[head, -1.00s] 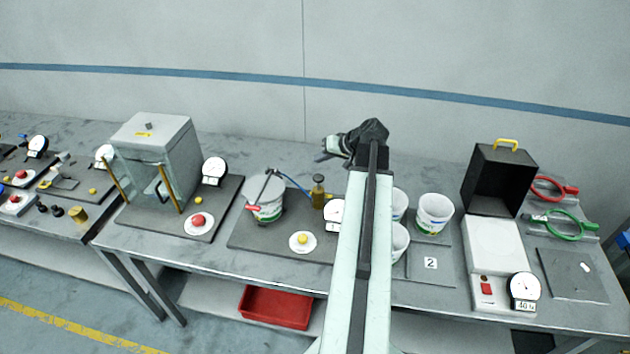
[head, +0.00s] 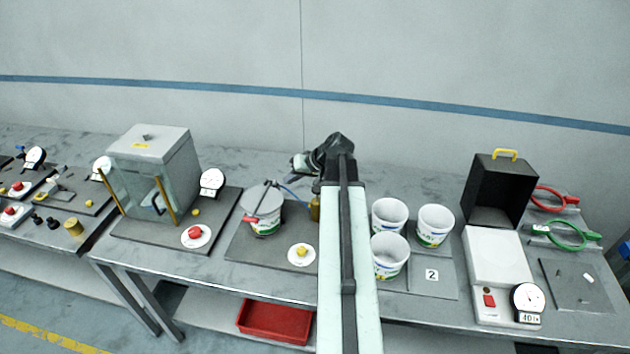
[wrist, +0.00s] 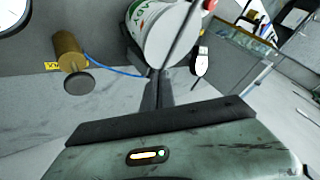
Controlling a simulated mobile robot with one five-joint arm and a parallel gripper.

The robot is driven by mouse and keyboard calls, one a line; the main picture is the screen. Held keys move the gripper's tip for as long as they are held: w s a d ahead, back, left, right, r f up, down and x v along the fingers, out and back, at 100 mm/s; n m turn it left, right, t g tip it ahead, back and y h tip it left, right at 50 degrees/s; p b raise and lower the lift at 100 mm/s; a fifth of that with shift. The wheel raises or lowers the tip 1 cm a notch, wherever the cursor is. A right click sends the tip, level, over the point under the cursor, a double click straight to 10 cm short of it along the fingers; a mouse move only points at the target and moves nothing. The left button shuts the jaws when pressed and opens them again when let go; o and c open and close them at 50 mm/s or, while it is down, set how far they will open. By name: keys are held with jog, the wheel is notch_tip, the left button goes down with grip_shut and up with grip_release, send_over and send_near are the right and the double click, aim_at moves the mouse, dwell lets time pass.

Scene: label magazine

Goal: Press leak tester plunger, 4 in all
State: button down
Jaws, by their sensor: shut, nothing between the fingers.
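The leak tester has a brass plunger cylinder (head: 314,208), mostly hidden behind my arm in the head view. In the wrist view the brass cylinder (wrist: 68,48) shows whole, with a dark round knob (wrist: 78,83) at its end. A blue hose runs from it to a white pot (head: 263,221) with a grey lid, held under a red-handled clamp. My gripper (head: 299,163) is above and behind the plunger in the head view, pointing left. In the wrist view its shut, empty fingers (wrist: 158,88) point toward the pot, beside the plunger and apart from the knob.
A yellow button (head: 302,251) on a white disc sits at the tester's front. A clear-walled box (head: 150,172) stands to the left. Several white tubs (head: 390,257) and a plate marked 2 (head: 432,275) are right of my arm. A scale (head: 497,257) stands further right.

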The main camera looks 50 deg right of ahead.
jog(key=w+a+f, duration=0.1)
jog(key=a, duration=0.2)
jog(key=w+a+f+n+b, duration=0.1)
jog(key=w+a, duration=0.1)
jog(key=a, duration=0.2)
jog(key=w+a+f+n+g+y+b, duration=0.1)
jog(key=w+a+f, duration=0.1)
jog(key=a, duration=0.2)
jog(key=shift+w+a, duration=0.1)
jog(key=shift+a, duration=0.15)
jog(key=s+a+f+n+g+h+b, duration=0.1)
jog(key=a+f, duration=0.3)
jog(key=a, duration=0.5)
jog(key=s+a+f+n+g+h+b, duration=0.1)
jog(key=s+a+f+g+b, duration=0.2)
jog(key=a, duration=0.7)
jog(key=s+a+f+n+g+h+b, duration=0.1)
jog(key=a+f, duration=0.4)
jog(key=a, duration=0.5)
jog(key=shift+s+n+g+b, duration=0.4)
jog(key=shift+s+g+b, duration=0.4)
jog(key=shift+s+g, duration=0.35)
jog(key=shift+s, duration=0.1)
